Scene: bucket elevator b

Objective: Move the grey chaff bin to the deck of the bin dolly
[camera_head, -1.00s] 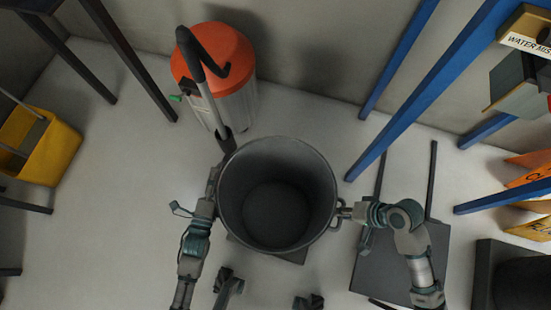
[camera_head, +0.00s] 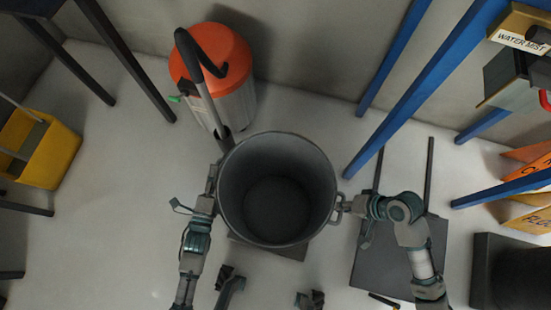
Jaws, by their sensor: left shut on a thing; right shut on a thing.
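The grey chaff bin (camera_head: 322,190) is an open, empty round tub, seen from above in the middle of the head view. My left gripper (camera_head: 212,178) is shut on its left side; the bin wall and rim partly hide the fingers. My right gripper (camera_head: 341,208) is shut on the handle at its right side. A dark flat plate (camera_head: 290,252) shows partly beneath the bin; whether the bin touches it I cannot tell. A dark flat platform with upright bars (camera_head: 385,272), perhaps the bin dolly, lies at the lower right, behind my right arm.
An orange-topped vacuum (camera_head: 232,85) with a hose stands close behind the bin. A yellow bucket (camera_head: 52,152) is at the left. Blue rack posts (camera_head: 430,85) rise at the right. A dark box (camera_head: 495,265) is at the lower right.

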